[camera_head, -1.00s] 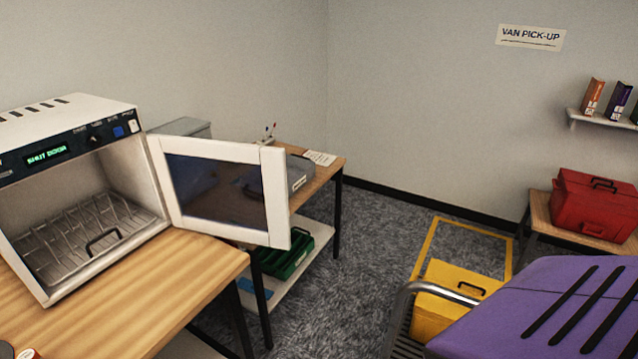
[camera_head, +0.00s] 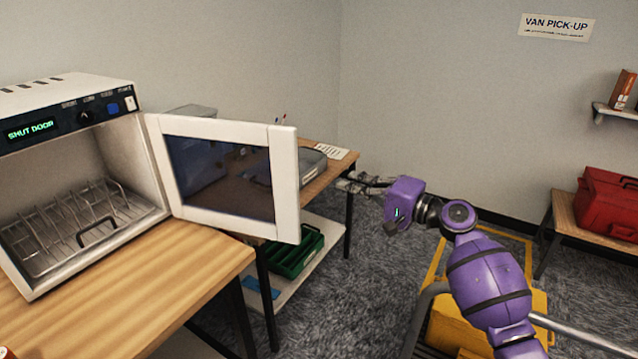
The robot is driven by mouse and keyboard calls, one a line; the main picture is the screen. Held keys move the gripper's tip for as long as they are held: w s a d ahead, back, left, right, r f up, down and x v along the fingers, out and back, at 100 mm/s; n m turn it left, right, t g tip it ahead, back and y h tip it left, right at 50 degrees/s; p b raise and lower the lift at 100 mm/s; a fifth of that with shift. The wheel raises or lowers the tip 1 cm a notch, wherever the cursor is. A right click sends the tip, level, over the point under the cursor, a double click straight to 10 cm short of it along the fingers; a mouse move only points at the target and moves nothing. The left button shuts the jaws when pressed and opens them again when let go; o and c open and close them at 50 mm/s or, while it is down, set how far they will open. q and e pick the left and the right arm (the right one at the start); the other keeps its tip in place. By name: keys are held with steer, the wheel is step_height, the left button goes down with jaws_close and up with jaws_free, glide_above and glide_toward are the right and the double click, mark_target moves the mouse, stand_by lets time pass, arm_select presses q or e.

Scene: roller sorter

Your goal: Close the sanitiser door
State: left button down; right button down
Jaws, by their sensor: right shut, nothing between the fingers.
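The sanitiser (camera_head: 75,110) is a white cabinet on the wooden table at the left. Its lit display reads "SHUT DOOR". Its door (camera_head: 284,185) stands wide open, swung out to the right, with a white frame and a dark window. A wire rack (camera_head: 70,225) with a dark handle is inside the cabinet. My right gripper (camera_head: 345,183) is shut and empty, to the right of the door's free edge and apart from it in the picture, pointing left. My left gripper is not in view.
Wooden table (camera_head: 190,275) carries the sanitiser. Behind the door, a second table holds a grey case (camera_head: 312,165), with a green crate (camera_head: 292,255) on its lower shelf. A yellow box (camera_head: 450,325) is on the floor below my right arm. A red box (camera_head: 607,203) is far right.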

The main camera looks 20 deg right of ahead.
steer(key=w+a+p, duration=0.3)
steer(key=w+a, duration=0.2)
steer(key=a, duration=0.3)
stand_by(0.4)
steer(key=shift+r, duration=0.1)
